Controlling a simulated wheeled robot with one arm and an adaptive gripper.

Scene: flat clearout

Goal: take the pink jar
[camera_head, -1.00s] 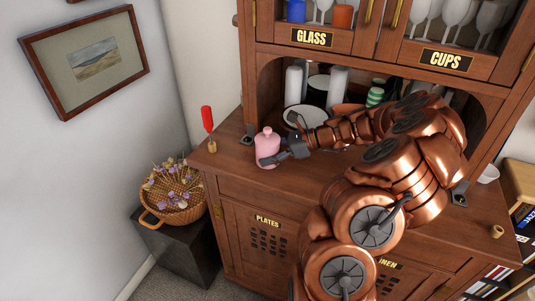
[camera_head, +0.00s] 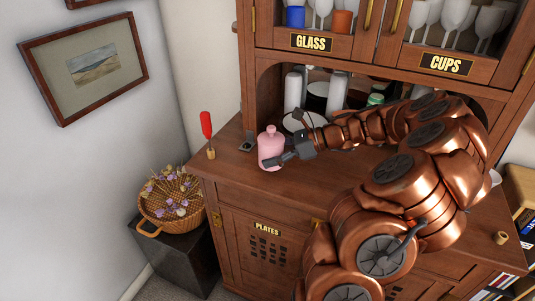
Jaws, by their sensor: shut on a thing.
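The pink jar (camera_head: 271,143) stands upright near the left part of the wooden cabinet's counter (camera_head: 235,165). It has a rounded body and a narrower top. My gripper (camera_head: 277,159) reaches it from the right, with its dark fingers at the jar's lower side, and is shut on it. The far side of the jar and the far finger are mostly hidden. I cannot tell whether the jar's base touches the counter.
White plates and cups (camera_head: 292,92) fill the niche behind my arm. A wicker basket of dried flowers (camera_head: 172,200) sits on a dark stand at left. The counter's front left is clear.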

